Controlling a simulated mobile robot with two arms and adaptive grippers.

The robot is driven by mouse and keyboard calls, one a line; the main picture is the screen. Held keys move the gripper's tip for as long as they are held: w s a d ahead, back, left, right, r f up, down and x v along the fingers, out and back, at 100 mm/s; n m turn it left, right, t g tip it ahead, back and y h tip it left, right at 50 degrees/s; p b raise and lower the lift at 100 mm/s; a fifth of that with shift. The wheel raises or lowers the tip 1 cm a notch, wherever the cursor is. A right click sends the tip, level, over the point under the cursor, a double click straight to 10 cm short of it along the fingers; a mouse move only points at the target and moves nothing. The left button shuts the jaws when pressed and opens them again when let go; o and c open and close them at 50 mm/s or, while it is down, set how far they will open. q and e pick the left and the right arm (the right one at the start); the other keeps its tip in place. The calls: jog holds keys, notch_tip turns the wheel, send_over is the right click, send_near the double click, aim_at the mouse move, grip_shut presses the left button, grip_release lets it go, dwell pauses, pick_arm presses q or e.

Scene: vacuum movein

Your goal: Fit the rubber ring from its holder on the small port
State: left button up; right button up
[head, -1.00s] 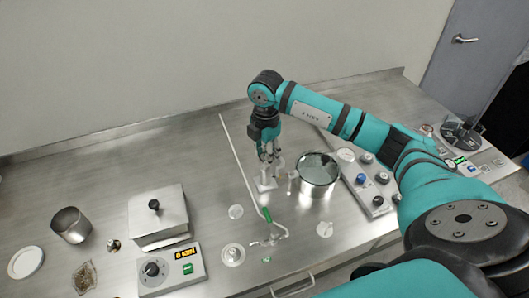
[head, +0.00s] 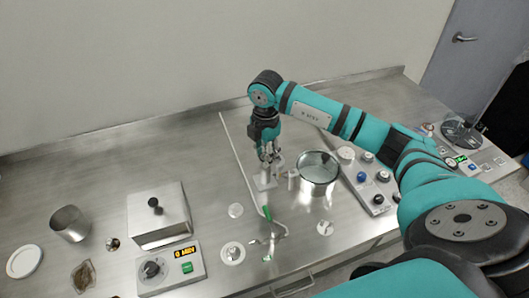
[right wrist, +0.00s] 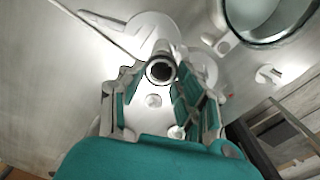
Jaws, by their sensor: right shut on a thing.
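My right gripper (head: 268,155) points down over a small pale holder (head: 265,183) left of the round metal chamber (head: 318,185). In the right wrist view its two fingers close from both sides on a dark rubber ring (right wrist: 161,69). The holder (right wrist: 150,30) shows behind the ring in that view; I cannot tell whether the ring still touches it. The small port (head: 292,179) is a short stub on the chamber's left side, close to the gripper, and it also shows in the right wrist view (right wrist: 222,43). My left gripper is out of view.
A control panel with knobs (head: 362,178) stands right of the chamber. A thin pipe with a green-handled valve (head: 267,213) lies in front of the holder.

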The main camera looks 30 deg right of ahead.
jog(key=shift+s+f, duration=0.1)
jog(key=shift+f, duration=0.05)
jog(key=o, duration=0.9)
jog(key=shift+c, duration=0.2)
jog(key=shift+r, duration=0.25)
notch_tip(320, 180, up, 12)
jog(key=shift+f, duration=0.25)
jog(key=shift+s, duration=0.15)
